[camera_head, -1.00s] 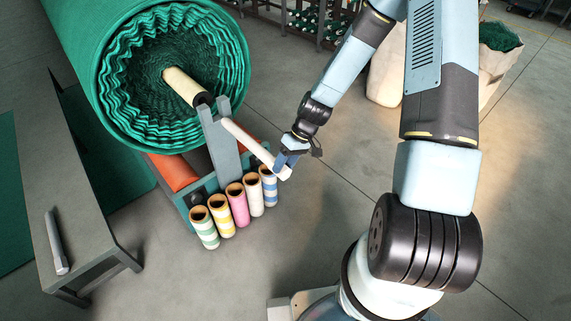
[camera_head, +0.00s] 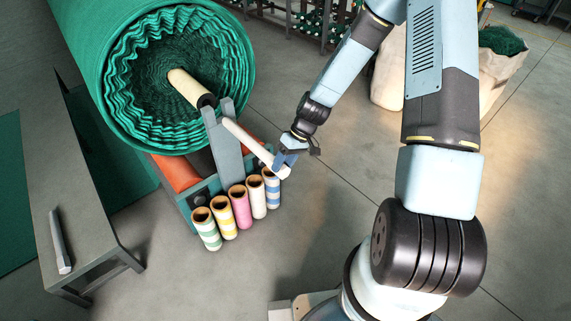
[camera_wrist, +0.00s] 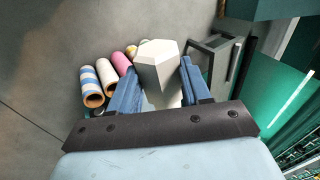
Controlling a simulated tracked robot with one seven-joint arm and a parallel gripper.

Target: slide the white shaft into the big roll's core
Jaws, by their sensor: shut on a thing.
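The big green roll (camera_head: 128,92) fills the upper left of the head view, its ruffled end facing me. Its pale core (camera_head: 188,86) sticks out of the middle, with a dark opening at its near end. My gripper is shut on the shaft's near end. In the wrist view the shaft's faceted white end (camera_wrist: 160,68) sits between the blue fingers.
A grey post (camera_head: 224,146) stands in front of the core. A grey bench (camera_head: 72,190) with a grey bar (camera_head: 60,242) is at left. Open floor lies right of the rack.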

